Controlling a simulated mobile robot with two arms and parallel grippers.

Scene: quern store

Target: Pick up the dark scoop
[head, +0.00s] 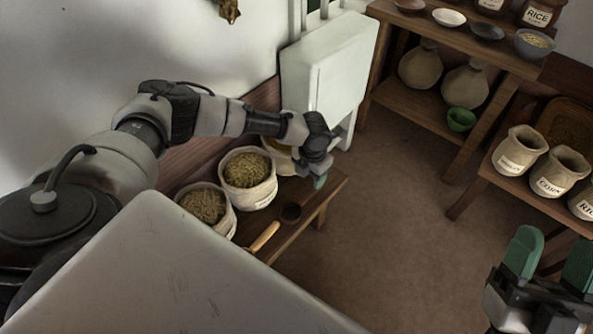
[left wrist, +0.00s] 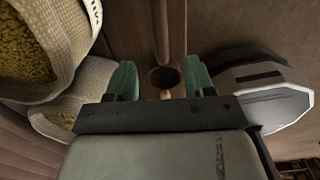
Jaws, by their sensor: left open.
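The dark scoop (head: 291,212) lies on the low wooden bench, its round dark bowl beside a light wooden handle that points toward me. In the left wrist view the dark bowl (left wrist: 166,77) shows in the gap between the fingers, with a bit of light wood below it; the rest is hidden by the gripper body. My left gripper (head: 319,180) is open and empty, up and right of the scoop in the head view, near the bench's far end. Whether it touches anything is unclear. My right gripper (head: 551,259) is open and empty at lower right, far from the scoop.
Filled sacks (head: 248,180) crowd the wall side of the low bench (head: 318,204). A pale cabinet (head: 325,75) stands behind my left gripper. Shelves on the right hold jars, bowls and labelled sacks (head: 520,150). The brown floor (head: 390,230) between is clear.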

